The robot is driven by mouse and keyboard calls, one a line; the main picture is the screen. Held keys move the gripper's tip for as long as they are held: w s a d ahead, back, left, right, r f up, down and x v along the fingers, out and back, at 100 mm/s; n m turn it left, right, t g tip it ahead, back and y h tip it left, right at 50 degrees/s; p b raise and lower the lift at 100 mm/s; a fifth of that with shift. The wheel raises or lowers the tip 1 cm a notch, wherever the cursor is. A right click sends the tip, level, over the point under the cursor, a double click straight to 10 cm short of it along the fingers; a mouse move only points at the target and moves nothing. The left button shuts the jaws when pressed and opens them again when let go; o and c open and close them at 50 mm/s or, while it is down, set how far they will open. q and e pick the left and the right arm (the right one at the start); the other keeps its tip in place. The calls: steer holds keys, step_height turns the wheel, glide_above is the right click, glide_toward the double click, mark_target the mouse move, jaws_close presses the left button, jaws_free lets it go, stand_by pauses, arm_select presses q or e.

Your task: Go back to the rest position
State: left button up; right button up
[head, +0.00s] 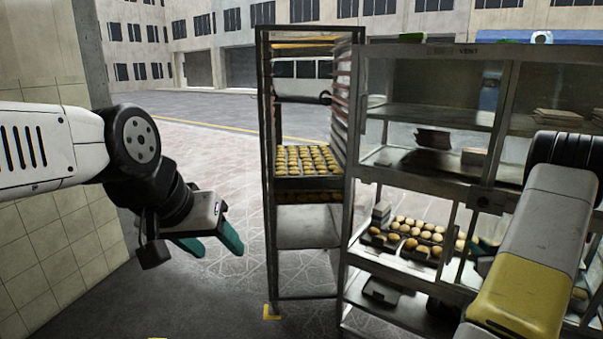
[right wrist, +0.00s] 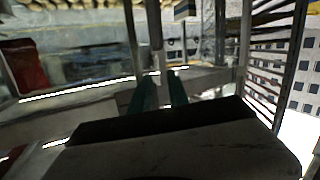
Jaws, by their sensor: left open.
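In the head view my left gripper (head: 212,244) hangs in free air to the left of the tall metal rack. Its two teal fingers are apart and nothing is between them. My right arm comes in from the right edge, in front of the shelf unit. The right gripper is mostly hidden behind the arm there, with only a bit of teal showing. In the right wrist view the right gripper's teal fingers (right wrist: 163,85) stand a little apart with a gap between them. I see nothing held between them.
The tall rack (head: 266,200) stands mid-view, holding a tray of rolls (head: 307,161). The glass-fronted shelf unit (head: 450,50) fills the right, with more rolls (head: 412,234) on a lower shelf. A tiled wall (head: 50,240) borders the left. Open floor lies between wall and rack.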

steer(key=a+r+m+g+h, duration=0.1)
steer(key=a+r+g, duration=0.3)
steer(key=a+r, duration=1.25)
steer(key=s+a+r+g+y, duration=0.2)
steer(key=s+a, duration=0.9)
steer(key=s, duration=0.3)
steer(key=s+a+r+n+g+y, duration=0.1)
steer(key=s+a+r+g+y, duration=0.2)
steer(key=s+a, duration=0.9)
steer(key=shift+s+r+n+g, duration=0.25)
steer(key=shift+s+n+g, duration=0.05)
steer(key=shift+s, duration=0.85)
